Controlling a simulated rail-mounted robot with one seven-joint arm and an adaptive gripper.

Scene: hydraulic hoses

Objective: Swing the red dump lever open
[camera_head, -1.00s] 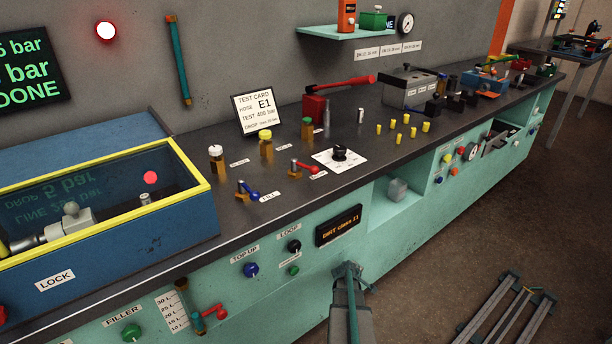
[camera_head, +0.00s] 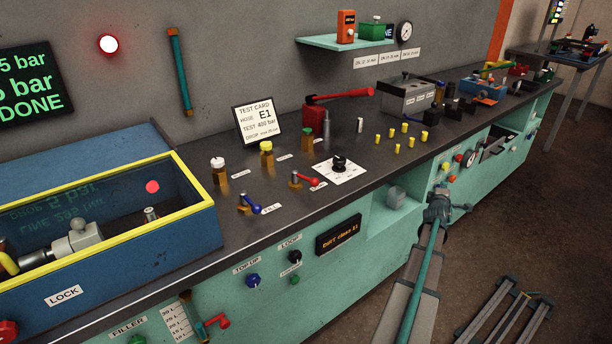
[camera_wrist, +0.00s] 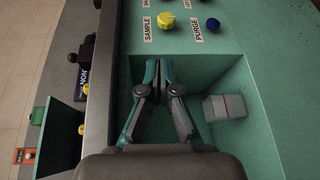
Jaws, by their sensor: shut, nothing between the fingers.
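A small red lever (camera_head: 308,181) sits on a brass valve on the bench top. It lies beside a valve with a blue lever (camera_head: 249,204). Another red lever (camera_head: 215,322) is on the front panel beside the filler gauge. The labels by both red levers are too small to read, so I cannot tell which is the dump lever. My gripper (camera_head: 439,203) is shut and empty in front of the bench, to the right of both red levers and apart from them. The wrist view shows its closed fingers (camera_wrist: 164,85) before an open recess. No red lever shows there.
The recess (camera_head: 380,224) in the bench front holds a grey block (camera_wrist: 225,107). Yellow-framed blue tank (camera_head: 200,212) stands at the left. A black knob on a white plate (camera_head: 340,166) and several yellow pegs are on the bench. A metal frame (camera_head: 505,312) lies on the floor at right.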

